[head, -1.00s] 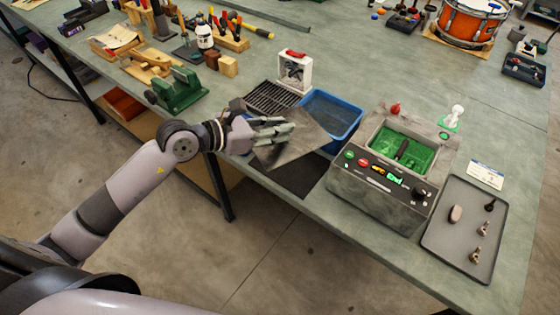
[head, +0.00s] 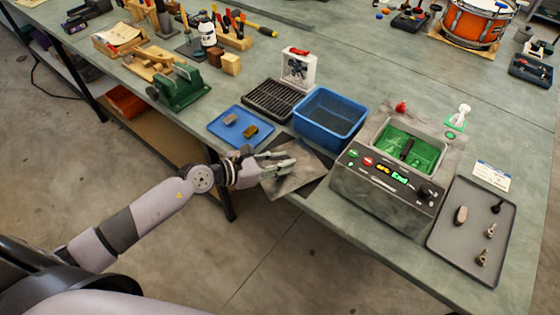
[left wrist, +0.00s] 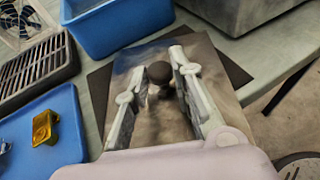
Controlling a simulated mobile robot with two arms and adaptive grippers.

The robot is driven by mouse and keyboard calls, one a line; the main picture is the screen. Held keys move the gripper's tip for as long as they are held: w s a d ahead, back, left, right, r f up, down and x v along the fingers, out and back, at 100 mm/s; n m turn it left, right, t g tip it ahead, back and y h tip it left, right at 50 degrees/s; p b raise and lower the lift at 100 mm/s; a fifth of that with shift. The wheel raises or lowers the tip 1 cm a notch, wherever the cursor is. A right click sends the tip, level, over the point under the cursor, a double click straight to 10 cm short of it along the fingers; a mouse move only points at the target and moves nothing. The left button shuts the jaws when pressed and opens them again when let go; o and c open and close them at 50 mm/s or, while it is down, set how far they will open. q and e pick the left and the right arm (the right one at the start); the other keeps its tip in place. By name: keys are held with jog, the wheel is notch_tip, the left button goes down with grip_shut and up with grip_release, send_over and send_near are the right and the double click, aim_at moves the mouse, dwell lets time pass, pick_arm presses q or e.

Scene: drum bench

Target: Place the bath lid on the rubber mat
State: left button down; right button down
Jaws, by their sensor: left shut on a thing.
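The bath lid (head: 301,180) is a flat grey metal plate with a dark round knob (left wrist: 159,72). My left gripper (head: 288,161) is shut on the lid's knob, with a finger on either side in the left wrist view (left wrist: 152,83). The rubber mat (left wrist: 232,68) is a dark flat sheet at the table's front edge, mostly hidden under the lid. The lid is over the mat, turned a little against it. I cannot tell whether the lid touches the mat. My right gripper is not in view.
A blue tub (head: 330,120) stands just behind the lid. A blue tray (head: 224,127) with small blocks and a black grate (head: 274,100) lie to the left. The grey bath unit (head: 378,194) with a green interior stands close on the right.

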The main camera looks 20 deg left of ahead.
pick_arm(q)
jog(key=c, duration=1.8)
grip_release()
jog(key=shift+f, duration=0.1)
jog(key=o, duration=0.4)
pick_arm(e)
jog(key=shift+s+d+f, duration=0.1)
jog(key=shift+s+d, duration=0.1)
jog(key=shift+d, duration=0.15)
pick_arm(q)
jog(key=shift+s+a+r, duration=0.1)
jog(key=shift+r, duration=0.1)
jog(key=b+v, duration=0.3)
jog(key=v, duration=0.8)
jog(key=shift+s+a+r, duration=0.15)
jog(key=shift+s, duration=0.2)
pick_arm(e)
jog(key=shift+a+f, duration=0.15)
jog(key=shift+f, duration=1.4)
